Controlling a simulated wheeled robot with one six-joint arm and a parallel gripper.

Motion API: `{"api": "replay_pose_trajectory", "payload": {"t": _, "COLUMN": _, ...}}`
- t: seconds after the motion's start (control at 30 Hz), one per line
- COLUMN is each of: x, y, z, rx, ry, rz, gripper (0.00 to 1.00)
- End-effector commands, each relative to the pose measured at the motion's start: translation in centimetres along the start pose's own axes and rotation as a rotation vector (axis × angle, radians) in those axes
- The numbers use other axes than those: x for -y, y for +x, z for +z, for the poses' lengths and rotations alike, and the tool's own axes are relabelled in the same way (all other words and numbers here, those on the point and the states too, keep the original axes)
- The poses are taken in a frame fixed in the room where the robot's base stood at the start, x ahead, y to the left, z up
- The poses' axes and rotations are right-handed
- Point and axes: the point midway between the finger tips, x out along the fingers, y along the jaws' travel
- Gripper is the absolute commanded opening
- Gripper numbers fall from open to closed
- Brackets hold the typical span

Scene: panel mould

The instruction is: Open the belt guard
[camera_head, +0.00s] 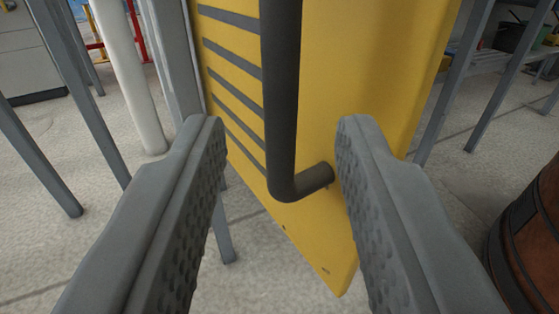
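The belt guard (350,70) is a yellow panel with dark slots on its left side, upright in the middle of the view. A dark grey bar handle (281,100) runs down its face and bends into the panel near the bottom. My gripper (272,135) is open, with one grey finger on each side of the handle's lower part. The fingers look apart from the handle. Whether the handle lies fully between the fingertips in depth, I cannot tell. The upper end of the handle is out of view.
Grey metal legs stand on both sides of the guard, with a white post (128,75) at left. A brown barrel (530,235) with dark bands stands at lower right. A bench with a dark pot (514,37) is at upper right. Concrete floor shows between them.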

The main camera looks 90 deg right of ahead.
Motion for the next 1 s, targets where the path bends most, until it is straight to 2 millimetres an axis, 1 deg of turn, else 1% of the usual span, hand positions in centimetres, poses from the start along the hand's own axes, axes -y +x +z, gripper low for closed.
{"api": "replay_pose_trajectory", "payload": {"t": 0.03, "x": 0.0, "y": -1.2, "z": 0.0, "rx": 0.0, "ry": 0.001, "rz": -0.002, "gripper": 0.34}}
{"api": "replay_pose_trajectory", "payload": {"t": 0.3, "x": 0.0, "y": -6.5, "z": 0.1, "rx": 0.001, "ry": 0.001, "rz": -0.001, "gripper": 0.34}}
{"api": "replay_pose_trajectory", "payload": {"t": 0.5, "x": 0.0, "y": -9.2, "z": 0.0, "rx": 0.0, "ry": 0.001, "rz": 0.0, "gripper": 0.34}}
{"api": "replay_pose_trajectory", "payload": {"t": 0.7, "x": 0.0, "y": -10.3, "z": 0.0, "rx": 0.0, "ry": 0.0, "rz": 0.001, "gripper": 0.34}}
{"api": "replay_pose_trajectory", "payload": {"t": 1.0, "x": 0.0, "y": -10.3, "z": 0.0, "rx": 0.0, "ry": 0.0, "rz": 0.001, "gripper": 0.34}}
